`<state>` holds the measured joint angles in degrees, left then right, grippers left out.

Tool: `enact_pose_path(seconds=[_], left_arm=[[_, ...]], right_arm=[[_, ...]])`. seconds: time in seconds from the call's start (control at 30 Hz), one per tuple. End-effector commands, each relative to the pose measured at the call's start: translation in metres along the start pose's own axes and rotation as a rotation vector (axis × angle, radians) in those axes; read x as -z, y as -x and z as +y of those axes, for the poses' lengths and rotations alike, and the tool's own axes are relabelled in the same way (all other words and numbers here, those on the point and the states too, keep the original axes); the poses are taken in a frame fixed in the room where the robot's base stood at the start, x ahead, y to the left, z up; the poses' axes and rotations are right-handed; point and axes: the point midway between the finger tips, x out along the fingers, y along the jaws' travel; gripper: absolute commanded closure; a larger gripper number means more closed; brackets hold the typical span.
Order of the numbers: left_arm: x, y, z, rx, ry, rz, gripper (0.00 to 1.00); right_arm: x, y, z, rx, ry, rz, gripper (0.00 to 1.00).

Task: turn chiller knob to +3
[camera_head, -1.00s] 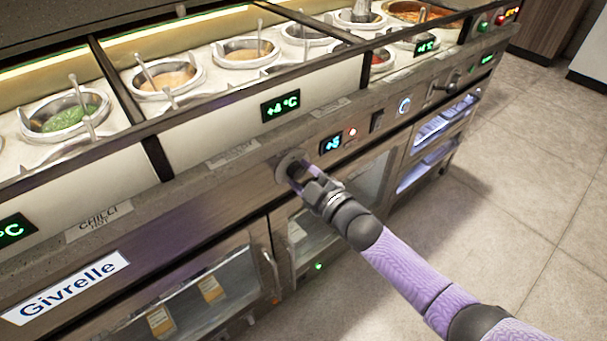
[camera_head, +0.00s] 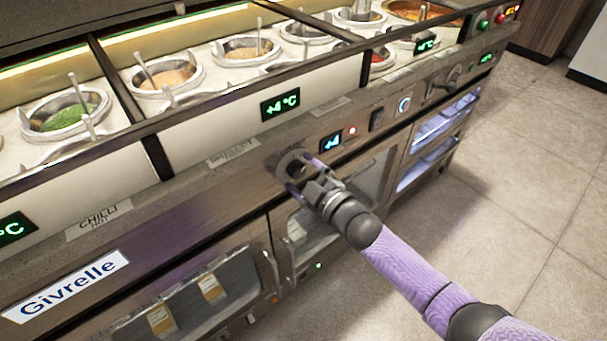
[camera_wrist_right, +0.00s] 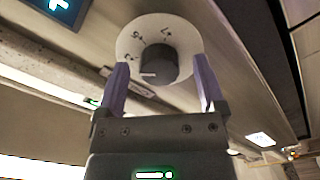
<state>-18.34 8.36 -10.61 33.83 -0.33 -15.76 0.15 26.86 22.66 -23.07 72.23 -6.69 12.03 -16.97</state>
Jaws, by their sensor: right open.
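The chiller knob (camera_wrist_right: 158,64) is a dark round knob with a light pointer line, on a pale dial disc (camera_wrist_right: 140,28) with small marks. In the head view the dial (camera_head: 286,161) sits on the front panel, partly hidden by my right gripper (camera_head: 297,176). That gripper is open; in the wrist view its two purple fingers (camera_wrist_right: 162,75) stand either side of the knob's lower part, with gaps visible. A small blue display (camera_head: 331,141) right of the dial seems to read +4. A larger green display (camera_head: 280,104) above reads +4 °C. My left gripper is not in view.
Sauce wells, including one with green sauce (camera_head: 63,115), line the counter top. A black switch (camera_head: 376,120) and a lit round button (camera_head: 403,105) are right of the blue display. Glass doors (camera_head: 190,300) lie below the panel. The floor at right is clear.

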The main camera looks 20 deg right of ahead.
Motion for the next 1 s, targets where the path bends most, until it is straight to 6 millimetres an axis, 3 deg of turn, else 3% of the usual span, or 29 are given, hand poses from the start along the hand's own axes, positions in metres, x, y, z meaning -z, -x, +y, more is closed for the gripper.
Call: enact_pose_path(seconds=[0.17,0.43,0.6,1.0], left_arm=[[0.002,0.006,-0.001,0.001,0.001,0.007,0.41],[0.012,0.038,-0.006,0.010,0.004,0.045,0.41],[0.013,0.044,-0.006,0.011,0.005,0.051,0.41],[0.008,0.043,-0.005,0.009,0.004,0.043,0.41]], right_arm=[[0.002,0.008,0.002,-0.001,0.000,0.001,0.11],[0.004,0.072,0.004,0.000,0.000,-0.001,0.11],[0.001,0.096,0.002,0.000,0.001,0.000,0.11],[0.000,0.099,0.000,0.000,0.000,0.000,0.11]])
